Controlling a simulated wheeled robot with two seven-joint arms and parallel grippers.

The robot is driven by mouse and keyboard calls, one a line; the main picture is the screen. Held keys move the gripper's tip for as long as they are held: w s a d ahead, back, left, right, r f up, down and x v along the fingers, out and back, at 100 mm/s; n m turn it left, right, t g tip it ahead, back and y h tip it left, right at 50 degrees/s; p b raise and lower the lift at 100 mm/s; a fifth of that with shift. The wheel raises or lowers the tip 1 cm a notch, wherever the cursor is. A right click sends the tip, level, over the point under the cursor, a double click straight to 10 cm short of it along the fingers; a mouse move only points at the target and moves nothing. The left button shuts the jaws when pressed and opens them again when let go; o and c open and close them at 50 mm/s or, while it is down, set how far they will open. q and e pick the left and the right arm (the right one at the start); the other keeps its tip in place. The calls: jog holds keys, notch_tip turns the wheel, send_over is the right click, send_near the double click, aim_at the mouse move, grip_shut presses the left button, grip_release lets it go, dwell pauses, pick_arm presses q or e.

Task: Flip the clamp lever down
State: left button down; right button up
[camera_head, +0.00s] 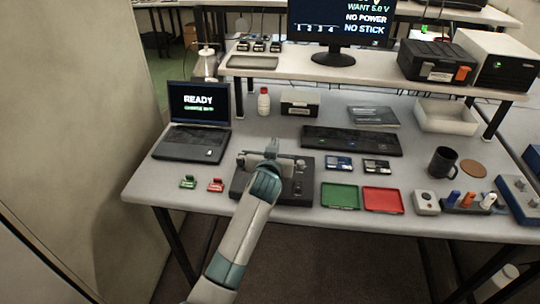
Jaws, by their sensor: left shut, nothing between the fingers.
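A dark test fixture (294,192) sits near the front edge of the desk, left of the middle. Grey metal parts stand along its back and right side. The clamp lever is too small and too covered by my arm to single out or to tell whether it is up or down. My left gripper (271,149) is over the back of the fixture, shut and empty. I cannot tell whether it touches any part of the fixture. My left forearm hides the fixture's middle and front. My right gripper is not in view.
A laptop (198,142) reading READY stands to the left. Green and red connectors (215,185) lie left of the fixture. A green tray (340,196) and a red tray (383,201) lie right of it. A keyboard (350,141) is behind; a mug (442,162) stands further right.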

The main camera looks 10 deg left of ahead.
pick_arm(q)
jog(key=b+v, duration=0.3)
jog(key=v, duration=0.7)
jog(key=shift+r+b, duration=0.2)
jog(key=shift+b, duration=0.2)
jog(key=shift+a, duration=0.1)
